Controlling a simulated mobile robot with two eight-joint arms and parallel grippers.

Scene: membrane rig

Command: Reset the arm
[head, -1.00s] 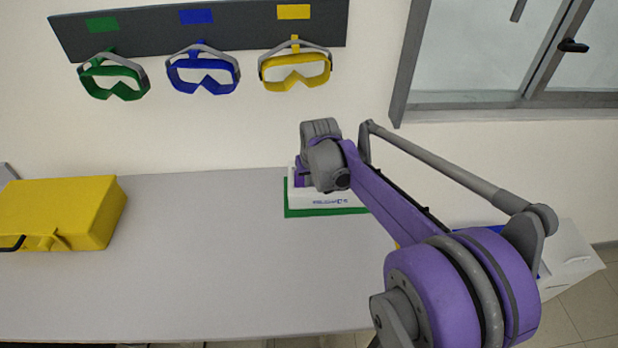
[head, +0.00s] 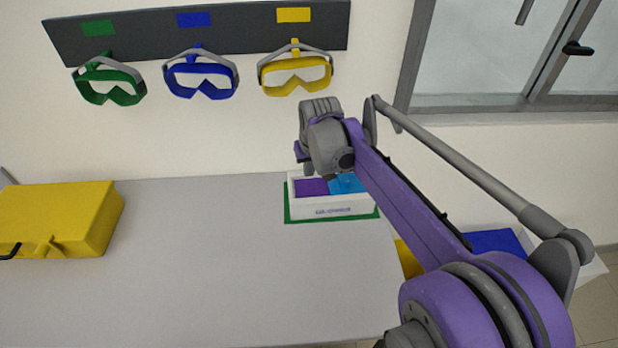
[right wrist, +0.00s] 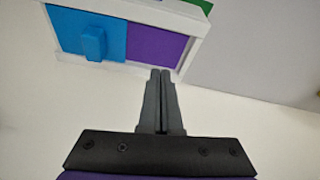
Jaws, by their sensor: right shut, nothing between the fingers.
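My right arm reaches in from the right in the head view. My right gripper (head: 308,170) is at its end, above the back of the white rig box, and mostly hidden by the wrist. In the right wrist view its fingers (right wrist: 162,74) are together and empty, close to the box's edge and seemingly apart from it. The white rig box (head: 335,209) also shows in the right wrist view (right wrist: 160,10). It has a purple panel (right wrist: 157,46) and a blue panel (right wrist: 75,32) with a raised blue block (right wrist: 94,43). My left gripper is not in view.
The box stands on a green mat (head: 300,219) on the grey table (head: 200,270). A yellow case (head: 60,212) lies at the left. Green, blue and yellow goggles (head: 295,78) hang on the wall. Blue and yellow items show beyond the table's right edge. The table's middle is clear.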

